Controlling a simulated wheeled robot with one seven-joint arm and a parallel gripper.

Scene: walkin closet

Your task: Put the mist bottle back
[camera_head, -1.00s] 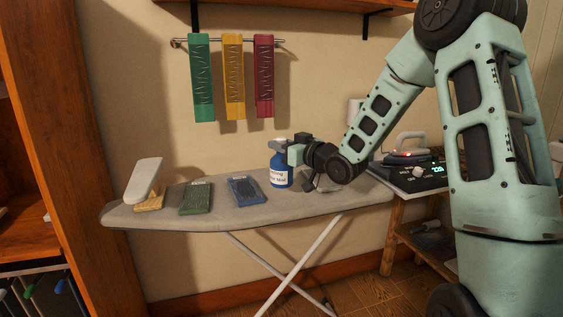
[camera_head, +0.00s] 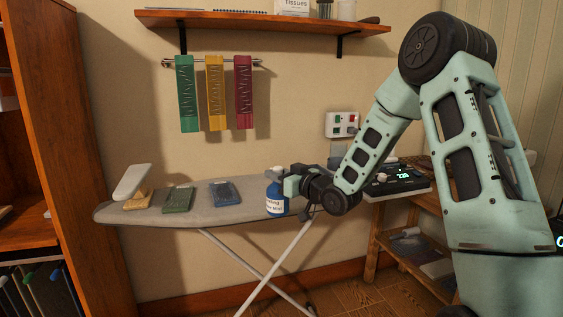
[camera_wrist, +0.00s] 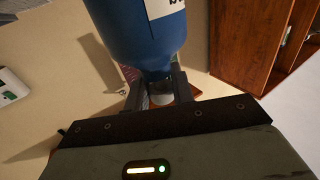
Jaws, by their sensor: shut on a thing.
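The mist bottle (camera_head: 276,196) is blue with a white label and a grey top. In the head view it stands out in front of the ironing board's right part, upright or nearly so. My gripper (camera_head: 289,183) comes from its right and is shut on it near the neck. In the wrist view the bottle (camera_wrist: 140,30) fills the top centre, and my gripper's fingers (camera_wrist: 157,92) close around its narrow neck. The head view does not clearly show a gap between bottle and board.
The ironing board (camera_head: 150,214) holds a small sleeve board (camera_head: 132,182), a green folded cloth (camera_head: 177,199) and a blue one (camera_head: 225,193). A wall shelf (camera_head: 260,21) runs above three hanging cloths. A wooden side table (camera_head: 445,206) with a lit control unit (camera_head: 397,180) stands at right.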

